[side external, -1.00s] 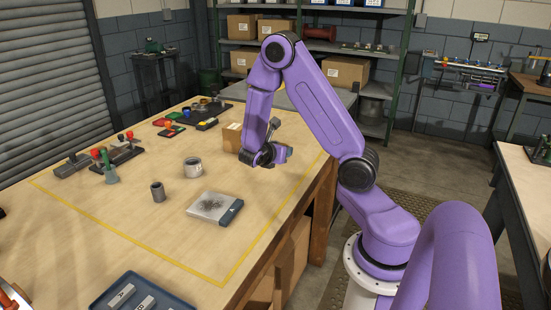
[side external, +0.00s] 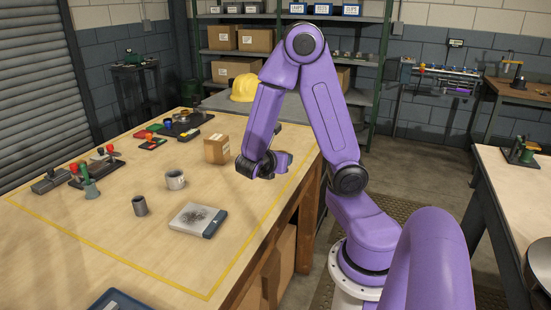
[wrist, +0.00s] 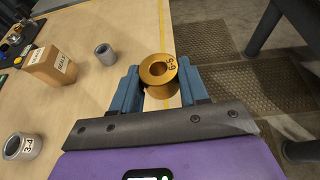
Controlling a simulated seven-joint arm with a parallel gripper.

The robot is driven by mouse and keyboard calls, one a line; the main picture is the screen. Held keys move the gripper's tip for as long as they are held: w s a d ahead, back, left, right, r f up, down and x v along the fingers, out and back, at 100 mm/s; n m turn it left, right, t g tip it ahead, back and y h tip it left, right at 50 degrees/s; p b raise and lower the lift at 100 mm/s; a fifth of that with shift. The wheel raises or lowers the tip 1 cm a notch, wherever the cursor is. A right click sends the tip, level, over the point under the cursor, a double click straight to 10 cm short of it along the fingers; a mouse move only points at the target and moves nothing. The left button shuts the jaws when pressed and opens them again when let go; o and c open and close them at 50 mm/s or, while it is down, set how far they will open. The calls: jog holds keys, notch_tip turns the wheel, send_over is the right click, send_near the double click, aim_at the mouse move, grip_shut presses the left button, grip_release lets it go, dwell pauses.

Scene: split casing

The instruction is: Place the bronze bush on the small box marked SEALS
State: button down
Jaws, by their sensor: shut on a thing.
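My gripper (wrist: 160,84) is shut on the bronze bush (wrist: 153,82), a flanged ring with a dark bore and a black marking on its rim. In the wrist view the bush sits between the two blue fingers, clear of the box. The small cardboard box (wrist: 52,66) with a white label stands on the bench at the left of that view; its lettering is too small to read surely. In the side view the box (side external: 216,150) stands just left of my wrist. The bush and fingertips cannot be made out there.
A pale marked ring (wrist: 22,146) is nearer. In the side view a dark cylinder (side external: 139,206) and a pad (side external: 197,219) lie on the bench. A yellow helmet (side external: 244,88) is behind.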

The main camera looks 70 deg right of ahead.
jog(key=shift+w, duration=0.25)
jog(key=w+d+r+n+t+y, duration=0.1)
jog(key=w+d+r+n+t, duration=0.35)
jog(key=w, duration=0.45)
jog(key=w+d+r+n+t+y, duration=0.25)
jog(key=w+r, duration=0.35)
jog(key=w, duration=0.3)
send_over(216, 138)
jog(key=shift+t+h, duration=0.35)
jog(key=shift+t, duration=0.05)
jog(key=f, duration=0.9)
jog(key=shift+s+a+f, duration=0.15)
jog(key=shift+s+f, duration=0.05)
jog(key=shift+s, duration=0.15)
jog(key=shift+w+f, duration=0.15)
jog(key=shift+f, duration=0.1)
jog(key=shift+w+f, duration=0.1)
jog(key=shift+f, duration=1.45)
jog(key=shift+f, duration=0.15)
